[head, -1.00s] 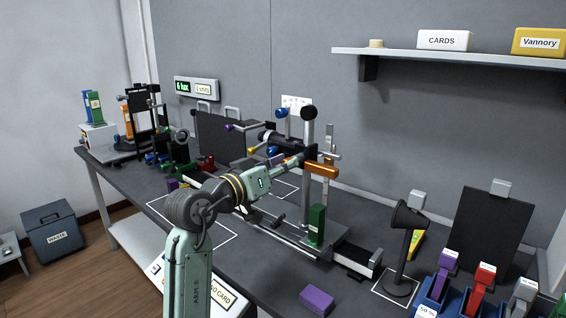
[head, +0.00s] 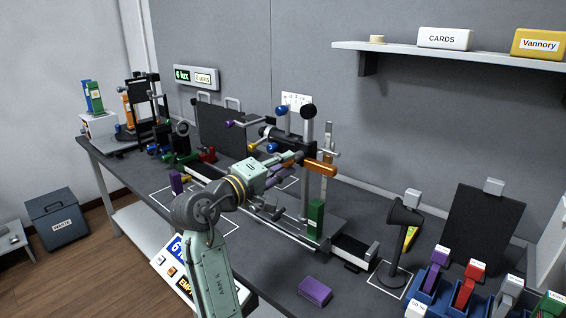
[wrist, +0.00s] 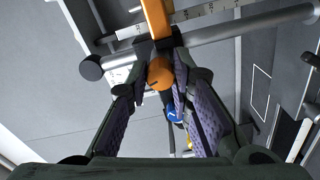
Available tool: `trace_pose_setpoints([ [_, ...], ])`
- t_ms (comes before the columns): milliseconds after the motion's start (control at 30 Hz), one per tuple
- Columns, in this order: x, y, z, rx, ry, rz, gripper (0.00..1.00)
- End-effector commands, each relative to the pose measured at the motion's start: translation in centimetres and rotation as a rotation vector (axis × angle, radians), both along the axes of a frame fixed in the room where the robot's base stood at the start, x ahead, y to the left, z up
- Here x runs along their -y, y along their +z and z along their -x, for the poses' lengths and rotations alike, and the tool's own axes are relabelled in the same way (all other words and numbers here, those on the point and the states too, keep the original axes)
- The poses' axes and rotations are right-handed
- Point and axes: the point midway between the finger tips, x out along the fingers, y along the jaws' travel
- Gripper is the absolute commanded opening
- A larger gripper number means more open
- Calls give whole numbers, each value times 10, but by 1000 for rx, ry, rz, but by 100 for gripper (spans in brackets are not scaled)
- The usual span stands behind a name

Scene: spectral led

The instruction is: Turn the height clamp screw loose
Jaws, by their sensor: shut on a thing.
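My gripper (head: 297,157) reaches to the upright post (head: 307,150) of the bench stand. In the wrist view its two purple-padded fingers (wrist: 158,88) are closed around a round orange knob (wrist: 160,72), which I take as the height clamp screw. An orange bar (wrist: 155,18) lies just beyond the knob; the bar also shows in the head view (head: 320,168), sticking out at right of the post. A blue knob (wrist: 174,112) lies below the fingertips. The screw's shaft is hidden, and in the head view the gripper covers the held knob.
A metal rod (wrist: 240,27) crosses close beyond the fingers. A green block (head: 316,218) stands on the stand's base. A black lamp-like piece (head: 397,240) and a purple block (head: 315,291) are to the right and front. A dark panel (head: 222,130) stands behind left.

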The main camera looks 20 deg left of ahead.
Motion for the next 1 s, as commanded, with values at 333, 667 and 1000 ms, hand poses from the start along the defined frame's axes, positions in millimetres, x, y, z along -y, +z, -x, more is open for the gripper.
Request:
trace_pose_setpoints([
  [333, -1, -1, 0, -106, 2, 292, 0],
  [667, -1, -1, 0, -174, 2, 478, 0],
  [1000, -1, -1, 0, -200, 3, 548, 0],
])
